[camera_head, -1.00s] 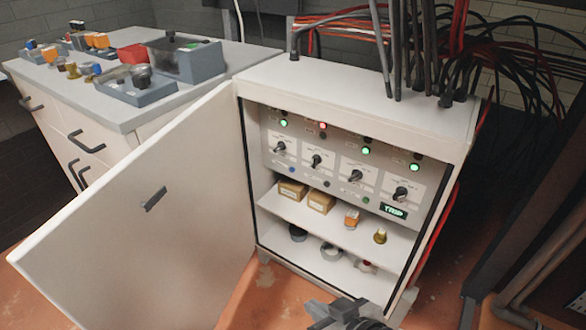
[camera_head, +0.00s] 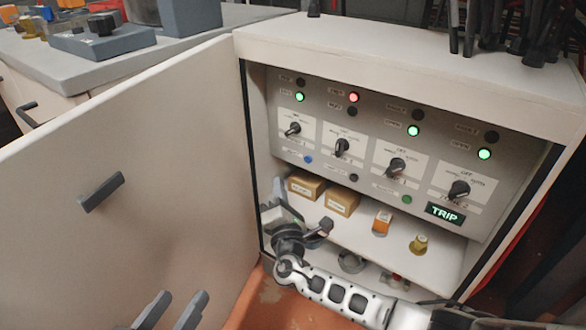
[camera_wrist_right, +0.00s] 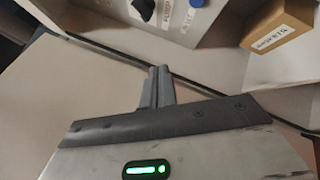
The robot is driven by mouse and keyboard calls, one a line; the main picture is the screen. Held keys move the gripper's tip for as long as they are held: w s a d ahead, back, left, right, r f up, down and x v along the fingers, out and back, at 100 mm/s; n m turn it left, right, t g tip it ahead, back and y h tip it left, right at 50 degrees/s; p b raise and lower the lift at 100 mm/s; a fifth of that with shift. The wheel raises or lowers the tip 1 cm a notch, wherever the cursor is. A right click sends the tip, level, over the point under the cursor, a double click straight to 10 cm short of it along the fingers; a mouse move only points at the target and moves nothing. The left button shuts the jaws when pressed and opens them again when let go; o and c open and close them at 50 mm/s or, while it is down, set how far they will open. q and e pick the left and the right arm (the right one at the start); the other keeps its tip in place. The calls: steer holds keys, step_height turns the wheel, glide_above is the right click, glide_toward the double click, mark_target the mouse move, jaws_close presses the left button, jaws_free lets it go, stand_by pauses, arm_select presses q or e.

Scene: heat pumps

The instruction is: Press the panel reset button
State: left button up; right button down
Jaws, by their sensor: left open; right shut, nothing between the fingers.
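The grey control panel (camera_head: 330,125) is inside the open white cabinet. Its lower row has a blue button (camera_head: 308,159), a dark button (camera_head: 353,178) and a green button (camera_head: 406,198); their labels are too small to read. My right gripper (camera_head: 278,190) is inside the cabinet's left side, below and left of the blue button. In the right wrist view its fingers (camera_wrist_right: 158,72) are shut and empty, and the blue button (camera_wrist_right: 196,3) shows beyond them at the top edge, apart from the tips. My left gripper (camera_head: 170,312) is open and empty at the bottom left, before the door.
The open door (camera_head: 130,190) fills the left. Several rotary knobs (camera_head: 341,147) and a lit TRIP sign (camera_head: 445,214) are on the panel. Cardboard boxes (camera_head: 341,199), an orange box (camera_head: 382,222) and a yellow part (camera_head: 419,245) stand on the shelf below.

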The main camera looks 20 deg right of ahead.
mark_target(308, 159)
steer(key=shift+d+f, duration=0.1)
steer(key=shift+f, duration=0.15)
arm_select(q)
steer(key=shift+d+r+n+t+h+b, duration=0.3)
steer(key=shift+r+n+h+b, duration=0.1)
steer(key=shift+b, duration=0.8)
arm_select(e)
steer(key=w+d, duration=0.5)
steer(key=d, duration=0.2)
steer(key=shift+w, duration=0.2)
arm_select(q)
steer(key=shift+f, duration=0.15)
stand_by(0.8)
steer(key=shift+f+b, duration=0.2)
steer(key=shift+b, duration=0.35)
arm_select(e)
steer(key=shift+w+d, duration=0.25)
steer(key=shift+d, duration=0.05)
